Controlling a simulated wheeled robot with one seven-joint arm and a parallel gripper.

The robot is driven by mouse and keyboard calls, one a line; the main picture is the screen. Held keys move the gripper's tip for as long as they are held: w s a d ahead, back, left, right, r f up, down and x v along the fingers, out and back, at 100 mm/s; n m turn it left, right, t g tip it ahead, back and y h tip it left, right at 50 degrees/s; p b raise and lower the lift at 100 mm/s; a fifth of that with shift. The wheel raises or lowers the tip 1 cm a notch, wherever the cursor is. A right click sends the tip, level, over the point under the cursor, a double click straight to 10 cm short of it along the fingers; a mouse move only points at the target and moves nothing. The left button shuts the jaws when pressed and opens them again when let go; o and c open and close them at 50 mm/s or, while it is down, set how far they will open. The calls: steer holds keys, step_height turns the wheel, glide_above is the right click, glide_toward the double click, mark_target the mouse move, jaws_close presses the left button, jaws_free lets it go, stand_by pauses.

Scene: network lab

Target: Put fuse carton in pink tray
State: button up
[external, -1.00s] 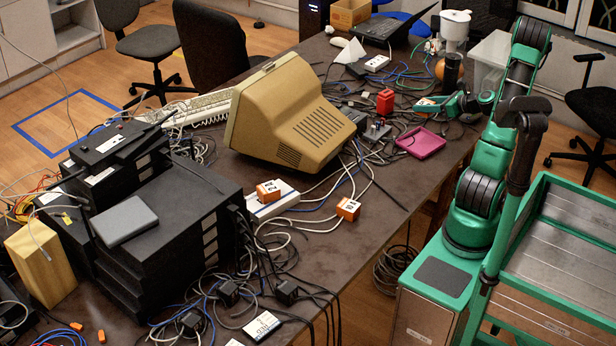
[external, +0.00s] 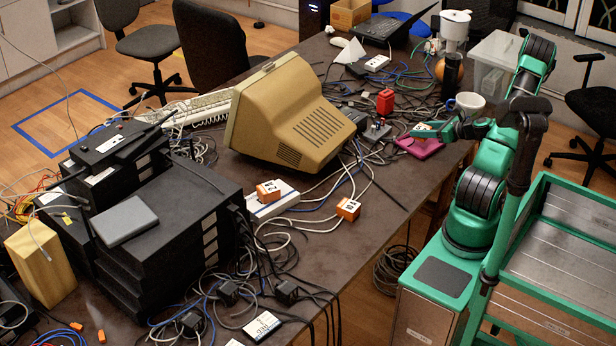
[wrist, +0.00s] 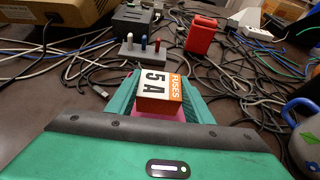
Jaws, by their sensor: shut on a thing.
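The fuse carton (wrist: 158,90), an orange and white box marked "FUSES 5 A", is held between the green fingers of my gripper (wrist: 158,102). It also shows in the external view (external: 422,131) at the end of my arm. The pink tray (external: 424,151) lies on the table near its right edge. The carton is over the tray in the external view. In the wrist view a strip of the pink tray (wrist: 166,113) shows just below the carton. Whether the carton touches the tray cannot be told. The gripper hides part of the tray.
A red box (external: 385,102) and a small grey device with posts (external: 377,132) stand beyond the tray, among cables. Two other orange and white cartons, one on a white strip (external: 268,191) and one on the table (external: 348,209), stand nearer.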

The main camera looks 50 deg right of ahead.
steer(key=shift+f, duration=1.55)
steer(key=o, duration=1.1)
steer(key=shift+f, duration=0.1)
